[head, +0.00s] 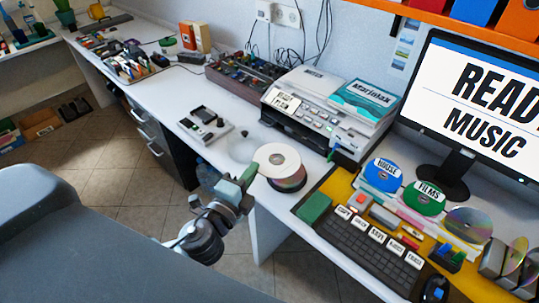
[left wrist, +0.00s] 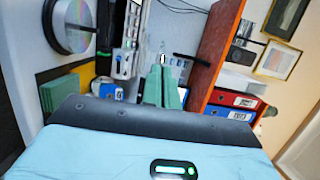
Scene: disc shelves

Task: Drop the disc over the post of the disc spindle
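The disc spindle (head: 290,181) stands near the front edge of the white desk with a stack of discs on it, a pale one on top. The stack also shows at the upper left of the left wrist view (left wrist: 72,38). My left gripper (head: 246,174) is just left of the stack, at the desk edge. Its green fingers (left wrist: 163,68) look closed together, and I see no disc clearly between them. A faint, translucent round shape (head: 239,149) lies beyond the fingertips; I cannot tell what it is. My right gripper is out of view.
Right of the spindle are a green block (head: 314,208), a keyboard (head: 365,240) and labelled blue (head: 382,173) and green (head: 424,199) discs. A printer-like machine (head: 318,110) stands behind, and a small grey device (head: 205,123) lies left. The desk between is partly clear.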

